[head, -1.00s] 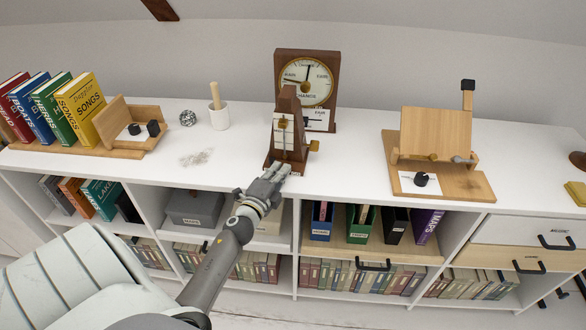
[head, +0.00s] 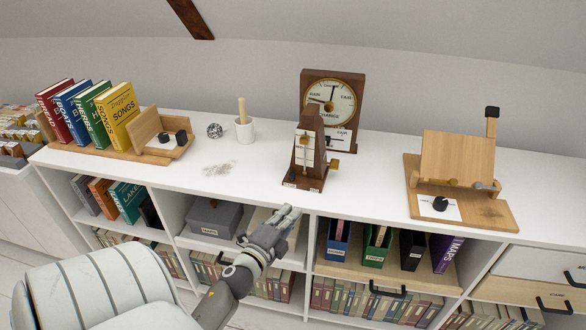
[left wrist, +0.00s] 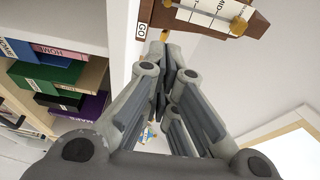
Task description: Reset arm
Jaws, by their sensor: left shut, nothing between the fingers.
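My left gripper (head: 288,214) is shut and empty. It is just in front of the white desktop's front edge, below and left of the brown metronome (head: 307,155). In the left wrist view its closed fingers (left wrist: 165,62) point toward the metronome's wooden base (left wrist: 185,14), with a gap that I cannot judge exactly. My left arm comes up from the bottom of the head view. My right gripper is not in view.
A dial clock (head: 331,105) stands behind the metronome. A wooden stand (head: 458,157) is to the right; a white cup (head: 245,130), wire ball (head: 214,130) and book rack (head: 160,148) are to the left. Open shelves hold a grey box (head: 213,218) and binders (head: 377,247).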

